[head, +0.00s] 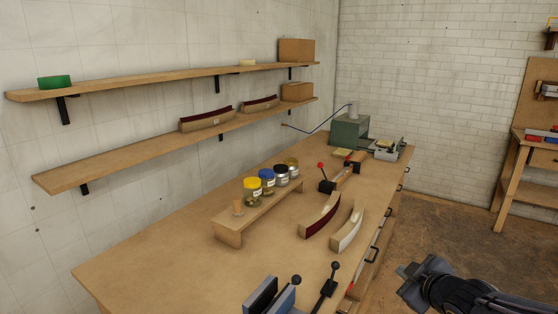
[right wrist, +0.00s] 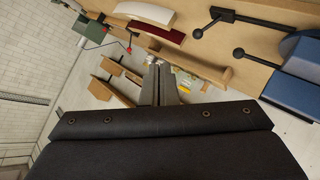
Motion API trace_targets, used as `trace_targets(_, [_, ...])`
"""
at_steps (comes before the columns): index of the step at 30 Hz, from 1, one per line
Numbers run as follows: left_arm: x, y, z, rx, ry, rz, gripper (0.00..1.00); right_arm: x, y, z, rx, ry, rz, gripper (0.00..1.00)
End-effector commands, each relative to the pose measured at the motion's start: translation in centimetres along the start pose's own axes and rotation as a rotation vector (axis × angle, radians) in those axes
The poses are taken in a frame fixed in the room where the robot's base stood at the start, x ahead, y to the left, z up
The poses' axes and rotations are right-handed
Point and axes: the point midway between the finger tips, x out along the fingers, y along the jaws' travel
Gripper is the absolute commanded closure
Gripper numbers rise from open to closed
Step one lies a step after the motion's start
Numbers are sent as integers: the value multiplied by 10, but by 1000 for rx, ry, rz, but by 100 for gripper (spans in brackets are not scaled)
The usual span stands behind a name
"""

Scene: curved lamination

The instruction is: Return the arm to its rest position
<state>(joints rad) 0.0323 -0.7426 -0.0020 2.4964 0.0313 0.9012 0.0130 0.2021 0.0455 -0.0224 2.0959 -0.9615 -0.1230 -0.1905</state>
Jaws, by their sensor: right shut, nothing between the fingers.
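My right gripper (head: 408,271) is at the lower right of the head view, over the floor and to the right of the workbench (head: 150,261). Its fingers are together and empty; they also show in the right wrist view (right wrist: 158,84). My left gripper is out of the head view. A curved piece with a dark red face (head: 320,218) and a curved pale piece (head: 347,226) stand on the bench, apart from my gripper. Both also show at the top of the right wrist view, the dark red one (right wrist: 156,32) and the pale one (right wrist: 145,13).
A clamp with blue jaws (head: 283,299) and black ball-ended levers is at the bench's near edge. Jars (head: 267,181) stand on a small wooden riser (head: 229,239). A green machine (head: 348,132) is at the far end. Wall shelves (head: 120,158) hold more curved pieces. The floor (head: 440,220) right of the bench is open.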

Motion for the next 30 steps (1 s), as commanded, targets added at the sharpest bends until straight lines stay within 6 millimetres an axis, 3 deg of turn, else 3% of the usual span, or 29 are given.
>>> trace_targets(1, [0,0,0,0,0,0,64,-31,0,6,119,-66,24,100])
trace_targets(5, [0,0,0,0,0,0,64,-100,-38,31,465,-243,-9,100])
trace_targets(9, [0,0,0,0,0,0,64,-162,-106,45,783,-376,-145,100])
trace_targets(12, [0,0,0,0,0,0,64,-192,-148,46,925,-434,-253,100])
trace_targets(15, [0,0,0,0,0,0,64,-210,-176,44,1004,-469,-334,100])
trace_targets(18, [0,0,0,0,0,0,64,-219,-188,42,1041,-485,-377,100])
trace_targets(30, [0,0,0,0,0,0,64,-220,-190,42,1047,-489,-385,100])
